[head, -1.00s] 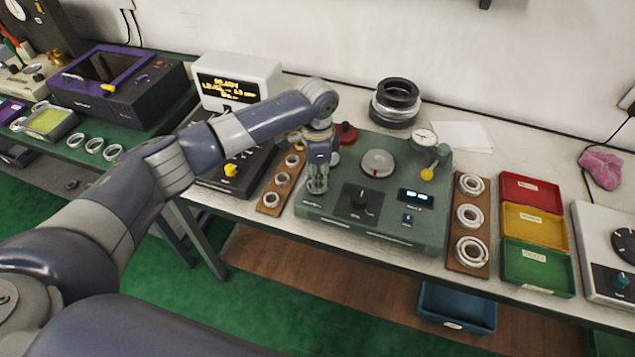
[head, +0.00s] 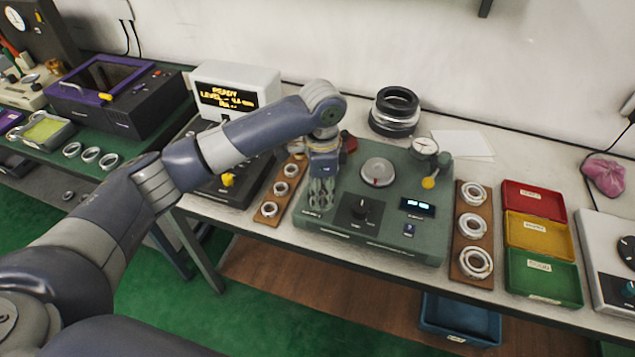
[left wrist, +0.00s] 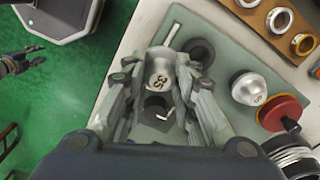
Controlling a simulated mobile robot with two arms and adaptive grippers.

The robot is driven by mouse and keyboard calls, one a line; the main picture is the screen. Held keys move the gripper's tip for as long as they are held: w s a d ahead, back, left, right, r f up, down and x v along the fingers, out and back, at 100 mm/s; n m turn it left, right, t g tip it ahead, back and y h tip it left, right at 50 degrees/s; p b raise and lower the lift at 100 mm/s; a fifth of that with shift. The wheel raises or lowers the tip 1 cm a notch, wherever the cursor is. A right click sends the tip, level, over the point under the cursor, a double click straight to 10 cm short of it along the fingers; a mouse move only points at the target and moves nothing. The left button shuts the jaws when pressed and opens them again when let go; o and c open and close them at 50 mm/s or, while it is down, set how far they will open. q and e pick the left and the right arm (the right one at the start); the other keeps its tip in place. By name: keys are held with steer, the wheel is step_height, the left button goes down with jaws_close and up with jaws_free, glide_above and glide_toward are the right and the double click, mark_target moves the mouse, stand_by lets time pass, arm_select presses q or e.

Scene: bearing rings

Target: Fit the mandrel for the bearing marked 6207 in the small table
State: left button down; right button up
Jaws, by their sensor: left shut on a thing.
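My left gripper (head: 321,192) is over the front left part of the green tester (head: 385,235). In the left wrist view my left gripper (left wrist: 160,100) is shut on a silver mandrel (left wrist: 160,76) marked 35. A dark part with a white line shows just below the mandrel; I cannot tell whether they touch. An empty dark round seat (left wrist: 200,52) is beside it. Another silver mandrel (left wrist: 249,88) stands farther right, its mark hard to read. The tester has a round silver spindle (head: 378,172). My right gripper (left wrist: 25,60) shows at the left edge, fingers apart, over the floor.
A board of rings (head: 270,209) lies left of the tester and another ring board (head: 473,232) lies right. Red (head: 534,196), yellow and green trays stand farther right. Dark stacked rings (head: 395,110) and a dial gauge (head: 425,146) are at the back. A red knob (left wrist: 280,112) stands near the second mandrel.

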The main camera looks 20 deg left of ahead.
arm_select(q)
steer(key=s+d+r+b, duration=0.1)
steer(key=s+d, duration=0.4)
steer(key=s, duration=0.4)
step_height(320, 180, up, 7)
steer(key=p, duration=0.9)
steer(key=shift+s+a, duration=0.1)
stand_by(0.4)
